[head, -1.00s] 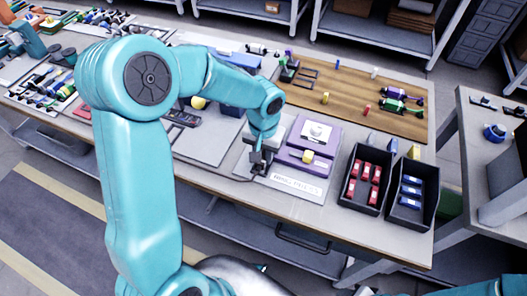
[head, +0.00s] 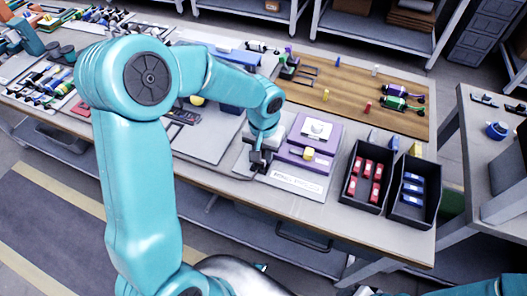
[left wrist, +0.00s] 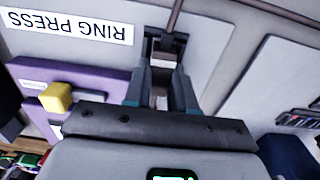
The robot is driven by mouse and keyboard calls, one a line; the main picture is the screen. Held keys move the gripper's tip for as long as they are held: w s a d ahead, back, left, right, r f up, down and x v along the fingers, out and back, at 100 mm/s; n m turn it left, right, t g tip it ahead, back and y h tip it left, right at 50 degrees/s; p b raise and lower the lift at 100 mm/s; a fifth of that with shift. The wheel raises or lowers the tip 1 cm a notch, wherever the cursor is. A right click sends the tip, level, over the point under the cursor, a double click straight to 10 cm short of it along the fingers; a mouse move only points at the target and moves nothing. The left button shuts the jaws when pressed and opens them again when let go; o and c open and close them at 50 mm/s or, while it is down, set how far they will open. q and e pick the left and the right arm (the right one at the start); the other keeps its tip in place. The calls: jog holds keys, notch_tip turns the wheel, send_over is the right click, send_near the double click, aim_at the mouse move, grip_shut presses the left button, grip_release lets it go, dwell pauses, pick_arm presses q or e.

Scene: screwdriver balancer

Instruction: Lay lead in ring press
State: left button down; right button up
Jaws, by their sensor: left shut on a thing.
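The ring press (head: 292,153) is a purple block with a white top part and a yellow knob (head: 308,154), on a pale board labelled "RING PRESS". It also shows at the left of the left wrist view (left wrist: 90,83), with its label above it. My left gripper (head: 257,164) points down just left of the press, low over the board. In the left wrist view its fingers (left wrist: 160,78) are shut on the dark lead (left wrist: 174,18), which runs off past the top edge. The lead's gripped end is partly hidden between the fingers. My right gripper is not in view.
Two black bins, with red (head: 364,168) and blue (head: 412,190) parts, stand right of the press. A wooden board (head: 350,97) with small pegs and tools lies behind. A grey panel (head: 207,140) lies left of my gripper. The table's front edge is close.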

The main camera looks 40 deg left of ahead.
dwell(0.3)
pick_arm(q)
jog(key=c, duration=0.9)
grip_release()
jog(key=shift+o, duration=0.2)
notch_tip(320, 180, up, 16)
jog(key=p, duration=0.1)
jog(key=shift+r, duration=0.15)
